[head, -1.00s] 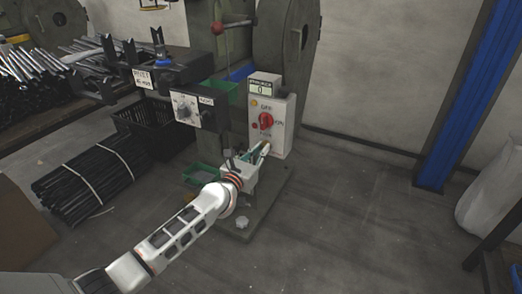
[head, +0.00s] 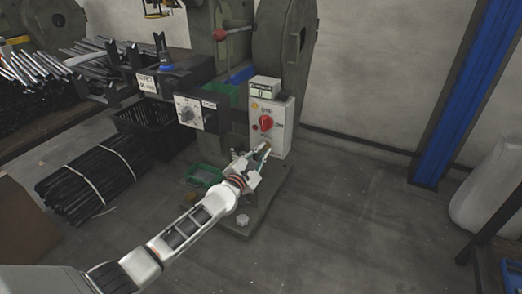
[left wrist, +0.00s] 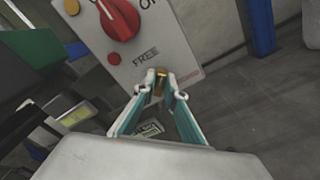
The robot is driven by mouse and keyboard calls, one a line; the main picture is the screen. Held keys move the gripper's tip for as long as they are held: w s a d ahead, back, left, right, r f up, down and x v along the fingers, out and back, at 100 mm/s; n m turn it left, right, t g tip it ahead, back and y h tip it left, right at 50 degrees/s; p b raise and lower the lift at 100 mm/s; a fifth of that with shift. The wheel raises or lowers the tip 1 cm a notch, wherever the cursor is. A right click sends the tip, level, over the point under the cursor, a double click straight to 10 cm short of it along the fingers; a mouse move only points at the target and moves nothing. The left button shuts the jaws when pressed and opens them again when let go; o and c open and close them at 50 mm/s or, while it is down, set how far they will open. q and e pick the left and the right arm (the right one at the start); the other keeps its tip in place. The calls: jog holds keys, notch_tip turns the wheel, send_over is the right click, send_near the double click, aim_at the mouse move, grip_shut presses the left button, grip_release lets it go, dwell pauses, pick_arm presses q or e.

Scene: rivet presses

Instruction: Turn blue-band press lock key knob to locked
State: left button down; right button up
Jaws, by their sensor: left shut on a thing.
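The press's white control box (head: 281,135) carries a red rotary switch (head: 266,123) and a small display at its top. In the left wrist view, the brass-coloured lock key knob (left wrist: 161,84) sits low on the box face, below the word FREE. My left gripper (head: 264,148) reaches the lower front of the box. In the left wrist view, its fingertips (left wrist: 161,80) are shut on the knob, one on each side. The fingers hide part of the knob and any mark near it. My right gripper is not in view.
A second panel with a dark knob (head: 187,115) stands left of the box. A green bin (head: 203,174) sits on the press base, with a black crate (head: 140,122) and bundled black rods (head: 93,183) farther left.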

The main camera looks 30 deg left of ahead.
pick_arm(q)
jog(key=m+p, duration=0.1)
jog(key=m, duration=0.7)
jog(key=shift+f, duration=0.15)
jog(key=shift+m, duration=0.5)
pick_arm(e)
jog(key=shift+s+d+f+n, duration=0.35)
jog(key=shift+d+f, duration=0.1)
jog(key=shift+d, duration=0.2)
pick_arm(q)
jog(key=shift+p, duration=0.3)
jog(key=shift+f, duration=0.1)
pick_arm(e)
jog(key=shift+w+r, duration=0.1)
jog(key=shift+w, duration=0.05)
pick_arm(q)
jog(key=c, duration=2.1)
grip_release()
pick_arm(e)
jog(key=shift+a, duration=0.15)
pick_arm(q)
jog(key=shift+s, duration=0.1)
